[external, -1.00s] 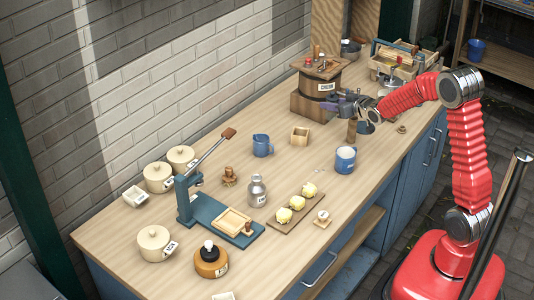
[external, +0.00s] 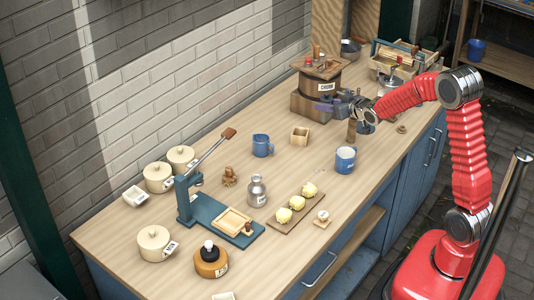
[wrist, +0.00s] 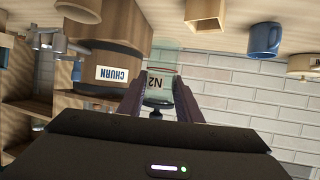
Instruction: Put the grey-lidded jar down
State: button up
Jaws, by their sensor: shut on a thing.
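The grey-lidded jar (wrist: 160,79) is clear glass with an "N2" label. In the wrist view it appears upside down, with its dark lid knob toward my gripper. My gripper (wrist: 158,98) is shut on it, one finger on each side. In the external view my gripper (external: 340,108) is low over the far part of the bench, just in front of the churn. The jar is hard to make out there. I cannot tell whether its base touches the bench.
The churn (external: 322,83) stands close behind my gripper. A wooden cylinder (external: 352,131) stands just in front of it. Clear bench lies around the box.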

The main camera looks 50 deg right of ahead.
jog(key=a+n+y, duration=0.7)
jog(key=a+y, duration=0.1)
jog(key=a, duration=2.3)
jog(key=shift+s+a+n+y, duration=0.2)
jog(key=shift+a+n+y, duration=0.1)
jog(key=shift+y, duration=0.1)
notch_tip(320, 180, down, 6)
jog(key=shift+f+g, duration=0.15)
jog(key=shift+g, duration=0.15)
jog(key=shift+f, duration=1.8)
jog(key=shift+f, duration=0.1)
jog(key=o, duration=1.1)
